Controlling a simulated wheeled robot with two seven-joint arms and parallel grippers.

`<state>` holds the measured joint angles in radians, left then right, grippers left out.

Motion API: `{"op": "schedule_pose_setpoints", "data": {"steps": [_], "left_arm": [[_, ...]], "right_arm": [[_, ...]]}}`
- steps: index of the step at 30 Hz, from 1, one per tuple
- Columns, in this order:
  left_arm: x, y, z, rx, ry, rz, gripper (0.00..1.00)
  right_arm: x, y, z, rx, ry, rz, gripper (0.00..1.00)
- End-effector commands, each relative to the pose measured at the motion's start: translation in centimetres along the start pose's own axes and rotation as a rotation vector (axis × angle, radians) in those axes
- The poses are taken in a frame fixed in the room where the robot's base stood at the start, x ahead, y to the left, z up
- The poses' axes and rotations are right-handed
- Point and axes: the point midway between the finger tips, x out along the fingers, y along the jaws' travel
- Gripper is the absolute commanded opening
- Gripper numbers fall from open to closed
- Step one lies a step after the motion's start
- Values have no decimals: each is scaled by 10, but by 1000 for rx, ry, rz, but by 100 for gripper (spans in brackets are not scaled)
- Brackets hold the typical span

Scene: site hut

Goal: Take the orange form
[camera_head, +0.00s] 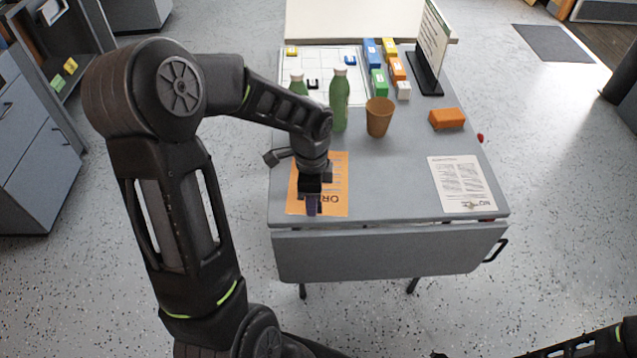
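The orange form (335,187) lies flat on the grey table, near its front left edge, with dark lettering at its lower edge. My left gripper (312,205) is over the form and points down at its front part, hiding some of it. A small dark purple piece shows at the fingertips; I cannot tell what it is. The gap between the fingers is hidden, so I cannot tell whether they are open or shut, or touching the form. Part of my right arm shows at the bottom right corner; its gripper is not clearly in view.
On the grey table (400,205) are a white printed sheet (462,184), an orange block (446,118), a brown cup (379,117), green bottles (339,100), coloured boxes (377,82) and a standing sign (434,38). The front middle of the tabletop is clear.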

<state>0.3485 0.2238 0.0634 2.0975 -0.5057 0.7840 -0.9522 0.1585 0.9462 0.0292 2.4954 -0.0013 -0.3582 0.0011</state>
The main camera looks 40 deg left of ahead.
Motion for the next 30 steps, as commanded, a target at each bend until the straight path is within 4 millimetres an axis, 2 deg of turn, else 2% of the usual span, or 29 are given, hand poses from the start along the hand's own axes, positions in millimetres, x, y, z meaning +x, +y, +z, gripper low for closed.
{"op": "schedule_pose_setpoints", "data": {"steps": [1,9,24,30], "left_arm": [[0,0,0,0,0,0,20],[0,0,0,0,0,0,0],[-1,0,0,0,0,-1,0],[-19,-1,0,-1,1,-4,0]], "right_arm": [[0,0,0,0,0,0,36],[0,0,0,0,0,0,36],[0,0,0,0,0,0,36],[-1,0,0,0,0,0,36]]}}
